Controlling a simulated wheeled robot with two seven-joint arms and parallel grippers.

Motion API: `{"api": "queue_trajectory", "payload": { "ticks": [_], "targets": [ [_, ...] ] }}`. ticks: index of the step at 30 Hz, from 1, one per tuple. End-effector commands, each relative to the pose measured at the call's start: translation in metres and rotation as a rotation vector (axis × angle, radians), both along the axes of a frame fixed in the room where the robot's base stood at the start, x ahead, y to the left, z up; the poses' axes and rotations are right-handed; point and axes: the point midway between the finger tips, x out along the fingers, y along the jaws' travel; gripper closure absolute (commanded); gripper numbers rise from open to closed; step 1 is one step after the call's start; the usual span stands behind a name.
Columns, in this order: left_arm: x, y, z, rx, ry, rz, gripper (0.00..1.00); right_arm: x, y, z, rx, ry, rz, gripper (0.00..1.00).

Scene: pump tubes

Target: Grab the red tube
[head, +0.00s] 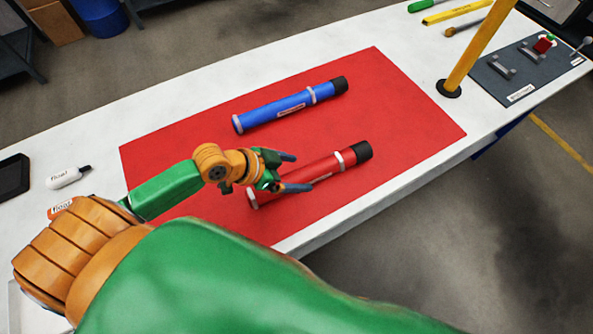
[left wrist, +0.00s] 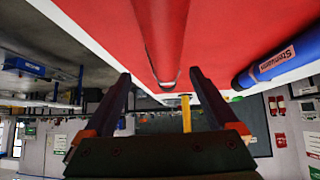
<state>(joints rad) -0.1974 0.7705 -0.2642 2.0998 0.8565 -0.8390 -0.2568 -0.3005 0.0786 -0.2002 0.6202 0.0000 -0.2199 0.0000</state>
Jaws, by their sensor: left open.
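The red tube (head: 325,167), with a black cap and light bands, lies on the red mat (head: 400,120) on the table. My left gripper (head: 291,173) is open above the tube's near-left part in the head view, and hides some of it. In the left wrist view the red tube (left wrist: 160,35) runs from the top edge down to between the two spread fingers of the left gripper (left wrist: 163,85). No contact with the tube is visible. My right gripper is not in view.
A blue tube (head: 285,107) lies behind the red one on the mat; it also shows in the left wrist view (left wrist: 278,62). A yellow post (head: 475,52) stands on the table at right, near a dark tool panel (head: 515,80). A white marker (head: 65,178) lies at left.

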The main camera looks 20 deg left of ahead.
Motion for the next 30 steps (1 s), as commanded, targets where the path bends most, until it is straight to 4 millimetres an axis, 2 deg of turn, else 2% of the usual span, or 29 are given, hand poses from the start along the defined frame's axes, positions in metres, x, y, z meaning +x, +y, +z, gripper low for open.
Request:
{"api": "queue_trajectory", "payload": {
  "ticks": [4,15,22,23,30],
  "targets": [
    [0.006,0.003,-0.007,0.019,-0.012,0.004,0.07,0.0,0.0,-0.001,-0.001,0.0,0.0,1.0],
    [0.039,-0.023,-0.053,0.019,-0.011,0.003,0.07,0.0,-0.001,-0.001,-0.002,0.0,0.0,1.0],
    [0.04,-0.025,-0.055,0.021,-0.011,0.001,0.07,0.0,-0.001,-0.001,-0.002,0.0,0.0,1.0],
    [0.04,-0.025,-0.055,0.021,-0.011,0.001,0.12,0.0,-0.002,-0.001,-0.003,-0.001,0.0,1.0],
    [0.04,-0.025,-0.055,0.02,-0.01,0.002,0.77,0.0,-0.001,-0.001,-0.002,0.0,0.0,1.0]
  ]
}}
